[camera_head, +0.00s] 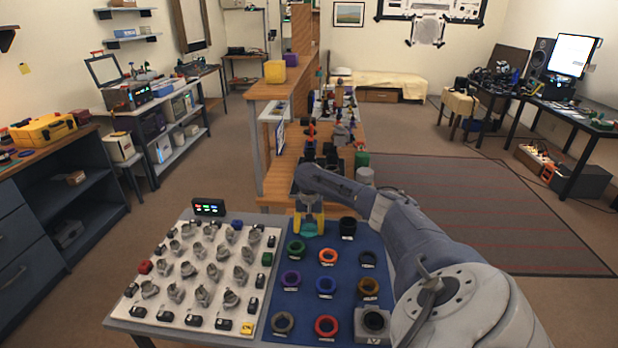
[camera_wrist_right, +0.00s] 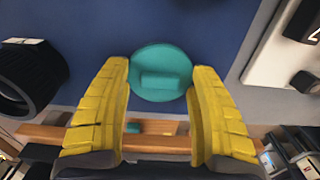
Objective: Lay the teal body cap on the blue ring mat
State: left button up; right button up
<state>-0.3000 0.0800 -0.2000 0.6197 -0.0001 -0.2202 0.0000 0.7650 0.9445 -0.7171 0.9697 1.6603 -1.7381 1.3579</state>
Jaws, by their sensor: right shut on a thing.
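The teal body cap (camera_wrist_right: 161,73) is a round disc with a raised bar, gripped between the yellow fingertips of my right gripper (camera_wrist_right: 160,88). In the head view my right gripper (camera_head: 308,228) is at the back left part of the blue ring mat (camera_head: 346,272), behind the green ring. My left gripper is not in view.
The mat carries a green ring (camera_head: 296,249), an orange ring (camera_head: 328,256), a black cylinder (camera_head: 347,227) and several other rings. A grey block (camera_head: 372,323) stands at its front right. Left of it, a white board (camera_head: 190,322) holds rows of small metal parts.

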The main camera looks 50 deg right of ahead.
aim_at(309, 227)
jog(key=o, duration=0.8)
notch_tip(309, 227, up, 12)
dwell(0.6)
